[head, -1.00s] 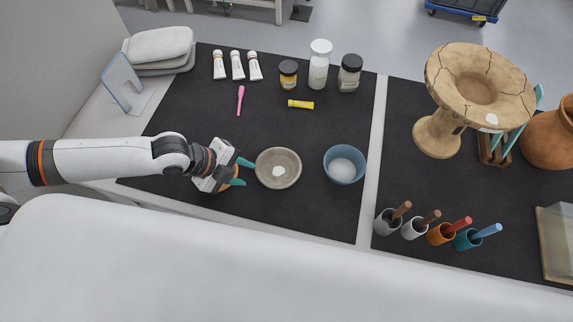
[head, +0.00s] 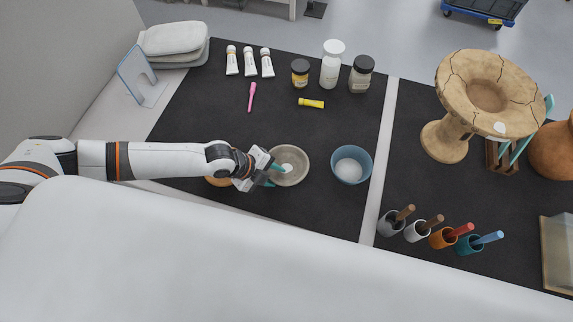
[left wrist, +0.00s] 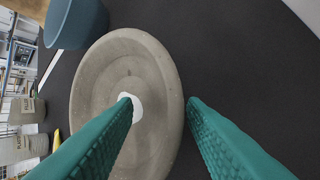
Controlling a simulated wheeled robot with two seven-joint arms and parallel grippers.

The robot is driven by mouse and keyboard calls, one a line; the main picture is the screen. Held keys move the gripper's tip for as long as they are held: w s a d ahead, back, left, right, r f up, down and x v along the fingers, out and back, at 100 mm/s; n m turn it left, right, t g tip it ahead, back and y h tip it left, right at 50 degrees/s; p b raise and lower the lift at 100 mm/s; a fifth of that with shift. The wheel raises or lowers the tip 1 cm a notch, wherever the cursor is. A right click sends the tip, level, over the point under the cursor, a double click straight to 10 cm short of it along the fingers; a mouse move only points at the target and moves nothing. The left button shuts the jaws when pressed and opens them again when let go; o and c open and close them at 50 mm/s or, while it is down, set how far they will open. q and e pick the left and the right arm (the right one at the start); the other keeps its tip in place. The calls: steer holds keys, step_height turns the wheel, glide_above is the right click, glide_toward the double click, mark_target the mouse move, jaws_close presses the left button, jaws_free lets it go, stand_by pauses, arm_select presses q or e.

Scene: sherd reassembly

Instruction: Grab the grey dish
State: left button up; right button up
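The grey dish (head: 294,178) is a shallow round bowl with a white patch inside, lying on the black mat, left of the blue bowl. In the left wrist view the dish (left wrist: 150,70) fills the middle. My left gripper (head: 273,177) is at the dish's left, near side, its teal fingers apart with nothing held. In the left wrist view the gripper (left wrist: 160,102) has one finger over the dish's inside and the other just outside its rim. I cannot tell whether either finger touches it. My right gripper is not in view.
The blue bowl (head: 351,166) with white contents stands right of the dish. An orange-brown object (head: 217,182) is partly hidden under my left arm. Brush cups (head: 391,223) stand at right.

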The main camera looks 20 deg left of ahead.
arm_select(q)
jaws_close()
steer(key=shift+s+a, duration=0.1)
steer(key=shift+s, duration=0.05)
